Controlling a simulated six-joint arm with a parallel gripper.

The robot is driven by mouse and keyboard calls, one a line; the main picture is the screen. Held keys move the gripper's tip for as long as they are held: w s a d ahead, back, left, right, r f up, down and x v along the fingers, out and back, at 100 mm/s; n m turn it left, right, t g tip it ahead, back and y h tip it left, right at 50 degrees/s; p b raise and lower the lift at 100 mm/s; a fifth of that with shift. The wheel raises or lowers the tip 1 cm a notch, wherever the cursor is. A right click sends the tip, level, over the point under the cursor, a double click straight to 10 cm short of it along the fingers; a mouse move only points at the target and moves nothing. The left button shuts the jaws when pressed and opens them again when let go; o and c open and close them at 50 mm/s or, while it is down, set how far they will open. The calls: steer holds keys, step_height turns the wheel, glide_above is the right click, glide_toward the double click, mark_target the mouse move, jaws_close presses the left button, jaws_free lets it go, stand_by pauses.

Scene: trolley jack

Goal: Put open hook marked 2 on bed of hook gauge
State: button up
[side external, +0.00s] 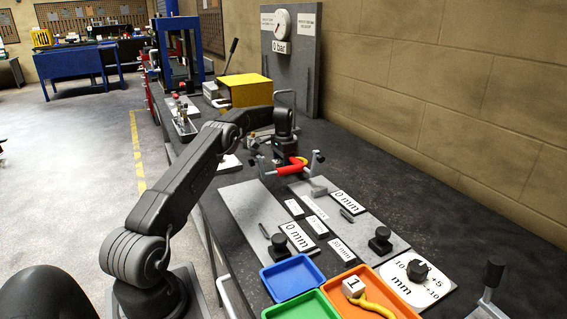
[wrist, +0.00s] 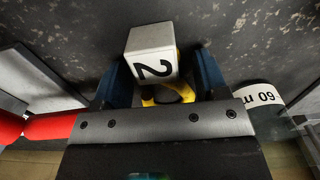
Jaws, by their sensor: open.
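The open hook marked 2 shows in the wrist view as a white block (wrist: 150,45) with a black 2 and a curved yellow hook (wrist: 172,94) below it. It lies between the two blue fingers of my gripper (wrist: 163,80), which is open; I cannot tell whether either finger touches it. In the side view my gripper (side external: 285,152) points down over the bench, behind the red-handled fixture, and the hook there is hidden. Grey plates with 0 mm displays (side external: 297,236) (side external: 347,202) lie in front; I cannot tell which is the hook gauge's bed.
A yellow hook with a block marked 1 (side external: 353,287) lies in the orange tray (side external: 397,294). Blue (side external: 292,277) and green trays (side external: 301,306) sit beside it. A red bar (side external: 291,168) with grey ends stands close to my gripper. A yellow box (side external: 245,90) and a dial panel (side external: 300,60) stand behind.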

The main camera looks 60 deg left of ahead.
steer(key=shift+r, duration=0.15)
step_height(320, 180, up, 7)
steer(key=shift+f, duration=0.1)
steer(key=d+r+t+y, duration=0.1)
steer(key=d+r+t, duration=0.1)
steer(key=d+r, duration=1.55)
steer(key=s+d+r+t, duration=0.1)
steer(key=s+d+t, duration=0.1)
steer(key=s+d, duration=1.5)
steer(key=d, duration=0.4)
steer(key=shift+s+d+r, duration=0.15)
steer(key=shift+s+r, duration=0.25)
steer(key=shift+t+h, duration=0.5)
steer(key=shift+t, duration=0.3)
steer(key=s+d+f, duration=0.1)
steer(key=s+f, duration=0.1)
steer(key=s, duration=0.1)
steer(key=s+d+f, duration=0.2)
steer(key=s, duration=0.2)
steer(key=s+d+f, duration=0.2)
steer(key=s, duration=0.2)
steer(key=shift+s+d+f, duration=0.1)
steer(key=shift+f, duration=0.25)
